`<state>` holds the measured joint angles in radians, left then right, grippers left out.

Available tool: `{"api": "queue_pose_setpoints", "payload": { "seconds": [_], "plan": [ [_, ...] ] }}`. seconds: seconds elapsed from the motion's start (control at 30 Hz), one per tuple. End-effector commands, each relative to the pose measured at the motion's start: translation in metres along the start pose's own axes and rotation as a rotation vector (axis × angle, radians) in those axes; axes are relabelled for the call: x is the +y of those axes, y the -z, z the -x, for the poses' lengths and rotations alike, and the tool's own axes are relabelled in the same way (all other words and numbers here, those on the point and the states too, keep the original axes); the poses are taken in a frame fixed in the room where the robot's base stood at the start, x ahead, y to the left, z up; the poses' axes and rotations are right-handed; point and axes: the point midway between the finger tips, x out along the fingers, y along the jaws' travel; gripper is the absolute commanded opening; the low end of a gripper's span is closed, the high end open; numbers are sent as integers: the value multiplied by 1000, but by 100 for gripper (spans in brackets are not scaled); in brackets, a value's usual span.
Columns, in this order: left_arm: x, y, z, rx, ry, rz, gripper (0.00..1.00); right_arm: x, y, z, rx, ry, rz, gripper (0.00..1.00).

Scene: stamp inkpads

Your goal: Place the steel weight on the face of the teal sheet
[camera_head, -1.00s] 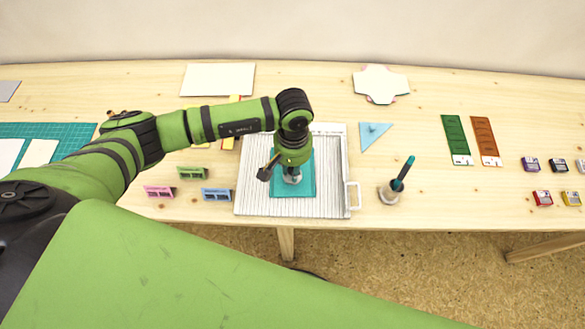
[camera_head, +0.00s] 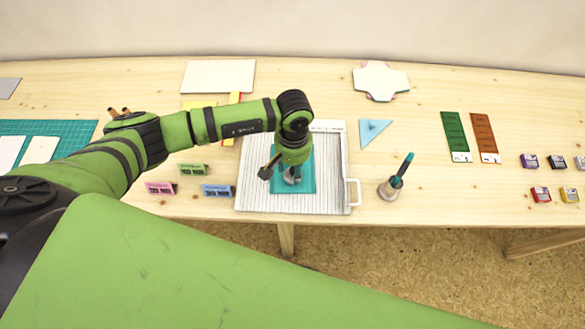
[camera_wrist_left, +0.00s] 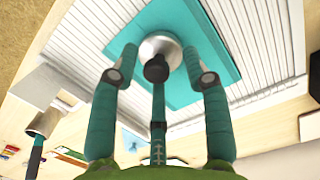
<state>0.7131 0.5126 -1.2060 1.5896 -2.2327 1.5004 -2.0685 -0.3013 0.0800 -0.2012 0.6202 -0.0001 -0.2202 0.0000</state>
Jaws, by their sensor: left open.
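The teal sheet (camera_head: 306,184) lies on a white ribbed tray and also shows in the left wrist view (camera_wrist_left: 205,45). The steel weight, a round silver body (camera_wrist_left: 150,44) with a dark knob on top, stands on the face of the sheet. In the head view my gripper mostly hides it. My left gripper (camera_wrist_left: 160,66) points down over the weight, its fingers apart on either side of the knob. In the head view the left gripper (camera_head: 291,178) is over the sheet. My right gripper is not in view.
The white ribbed tray (camera_head: 254,192) has a handle on its right. A cup with a teal-tipped pen (camera_head: 391,188) stands to the right, a blue triangle (camera_head: 373,131) behind it. Small pink, green and blue blocks (camera_head: 216,190) sit to the left. The wooden table is clear between tray and cup.

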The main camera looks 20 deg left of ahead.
Motion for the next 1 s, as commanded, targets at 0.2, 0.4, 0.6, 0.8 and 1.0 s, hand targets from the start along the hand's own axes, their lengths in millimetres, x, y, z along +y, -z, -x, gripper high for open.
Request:
{"api": "queue_pose_setpoints", "payload": {
  "seconds": [0.2,0.4,0.6,0.8,1.0],
  "plan": [
    [0,2,43,9,-3,-2,47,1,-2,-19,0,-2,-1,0],
    [0,1,82,7,-1,-2,47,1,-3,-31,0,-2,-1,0],
    [0,0,103,3,0,0,47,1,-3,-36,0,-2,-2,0],
    [0,0,107,0,0,0,47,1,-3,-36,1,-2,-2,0],
    [0,0,106,1,0,0,47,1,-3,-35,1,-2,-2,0]
  ]
}}
